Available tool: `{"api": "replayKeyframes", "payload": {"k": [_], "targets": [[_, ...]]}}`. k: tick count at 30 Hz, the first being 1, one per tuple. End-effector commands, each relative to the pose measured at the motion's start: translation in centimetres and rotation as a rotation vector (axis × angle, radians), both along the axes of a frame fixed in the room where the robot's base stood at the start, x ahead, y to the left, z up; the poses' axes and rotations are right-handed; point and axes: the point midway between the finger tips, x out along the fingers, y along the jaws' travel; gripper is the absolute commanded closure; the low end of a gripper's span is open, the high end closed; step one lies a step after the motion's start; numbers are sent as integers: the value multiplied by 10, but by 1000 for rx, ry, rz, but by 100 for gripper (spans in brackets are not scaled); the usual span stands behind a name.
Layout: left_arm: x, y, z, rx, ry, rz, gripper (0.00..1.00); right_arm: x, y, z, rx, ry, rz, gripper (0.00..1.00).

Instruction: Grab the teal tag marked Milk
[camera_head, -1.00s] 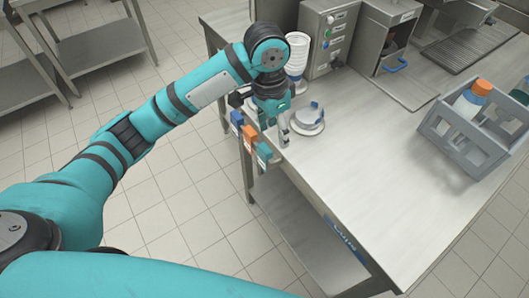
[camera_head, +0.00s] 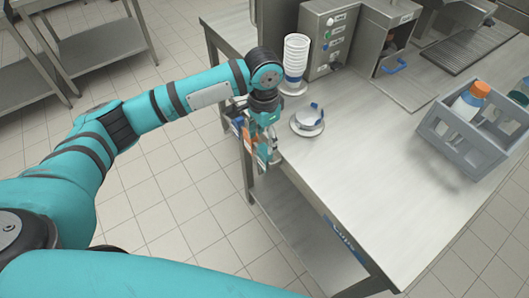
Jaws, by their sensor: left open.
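My left gripper (camera_head: 264,152) is open and points down at the left edge of the steel table, over a row of small coloured tags. An orange tag (camera_head: 262,151) shows between the gripper parts, and a blue tag (camera_head: 238,121) shows to its left. The teal tag at the near end of the row is mostly hidden by the gripper and blends with its teal parts. I cannot read the marking or tell whether the fingers touch the tag. My right gripper is not in view.
A white saucer (camera_head: 296,127) with a small blue-and-white item stands just right of the gripper. A stack of white cups (camera_head: 295,60) stands behind, beside a steel button panel (camera_head: 322,50). A grey crate (camera_head: 455,150) with bottles is at the right. The middle of the table (camera_head: 370,165) is clear.

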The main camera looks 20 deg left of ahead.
Motion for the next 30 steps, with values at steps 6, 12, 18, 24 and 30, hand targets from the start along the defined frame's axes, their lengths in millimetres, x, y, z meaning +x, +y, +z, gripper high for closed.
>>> {"api": "replayKeyframes", "payload": {"k": [6,12,18,24,30], "targets": [[-2,2,-19,1,3,-1,44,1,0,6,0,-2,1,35],[-3,3,-48,1,1,-1,44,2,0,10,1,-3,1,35],[-2,2,-55,0,-1,-2,44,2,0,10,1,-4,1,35],[-3,2,-55,-1,-1,-2,55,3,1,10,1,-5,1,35],[-2,2,-54,0,-1,-2,78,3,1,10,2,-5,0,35]]}}
